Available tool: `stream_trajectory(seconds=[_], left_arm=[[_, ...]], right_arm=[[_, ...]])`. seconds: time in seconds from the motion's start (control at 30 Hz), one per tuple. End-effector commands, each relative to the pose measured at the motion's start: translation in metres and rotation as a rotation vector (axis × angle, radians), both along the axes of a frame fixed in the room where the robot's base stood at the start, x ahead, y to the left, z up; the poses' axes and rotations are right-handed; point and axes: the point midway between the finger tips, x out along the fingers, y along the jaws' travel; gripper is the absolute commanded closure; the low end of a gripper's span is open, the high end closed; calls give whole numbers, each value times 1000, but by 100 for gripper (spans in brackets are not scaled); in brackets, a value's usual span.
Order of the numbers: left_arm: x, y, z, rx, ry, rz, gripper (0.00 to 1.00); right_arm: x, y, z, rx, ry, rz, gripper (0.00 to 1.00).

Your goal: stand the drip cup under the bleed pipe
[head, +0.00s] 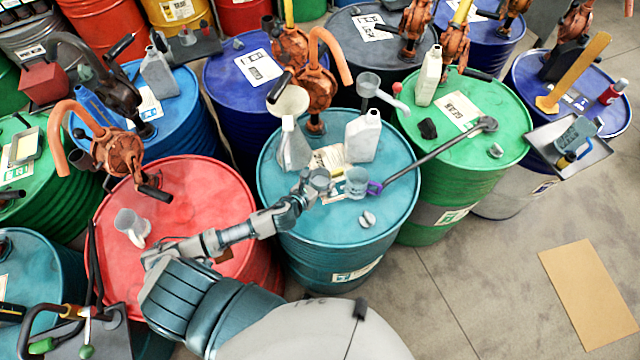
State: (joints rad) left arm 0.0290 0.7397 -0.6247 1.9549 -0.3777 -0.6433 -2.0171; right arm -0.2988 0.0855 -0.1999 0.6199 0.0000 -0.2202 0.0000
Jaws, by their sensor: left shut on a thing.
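A small grey translucent cup (357,182), apparently the drip cup, is at my left gripper (340,188), over the teal drum (300,230). The gripper is shut on it; the fingers are small and hard to make out. The cup looks upright. Whether it touches the drum top is unclear. A long dark pipe (432,156) runs from the green drum down to a purple end (374,188) just right of the cup. I cannot tell whether this is the bleed pipe. A rust-orange pump with a curved spout (330,50) stands at the teal drum's back. My right gripper is not in view.
A grey jug (294,147) and a white bottle (362,138) stand behind the cup on the teal drum. A grey mug (131,225) stands on the red drum (190,200). Cardboard (590,290) lies on the otherwise clear floor at right.

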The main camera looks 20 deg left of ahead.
Motion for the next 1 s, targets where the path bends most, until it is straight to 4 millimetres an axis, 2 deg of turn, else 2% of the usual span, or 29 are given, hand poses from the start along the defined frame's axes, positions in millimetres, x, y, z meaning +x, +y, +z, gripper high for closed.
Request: stream_trajectory(seconds=[0.07, 0.3, 0.57, 0.6, 0.67, 0.7, 1.0], left_arm=[[2, 1, -3, -1, 0, 0, 67], [1, 0, -35, -2, 3, 1, 67], [1, 0, -36, 0, 1, 0, 67], [1, 0, -36, 0, 1, 0, 18], [1, 0, -36, 0, 1, 0, 3], [1, 0, -36, 0, 1, 0, 0], [1, 0, -36, 0, 1, 0, 0]], right_arm=[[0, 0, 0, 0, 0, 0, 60], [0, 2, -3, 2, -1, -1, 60], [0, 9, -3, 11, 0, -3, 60], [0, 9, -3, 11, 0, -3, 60], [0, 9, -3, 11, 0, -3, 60], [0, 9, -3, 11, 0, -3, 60], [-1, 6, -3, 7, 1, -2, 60]])
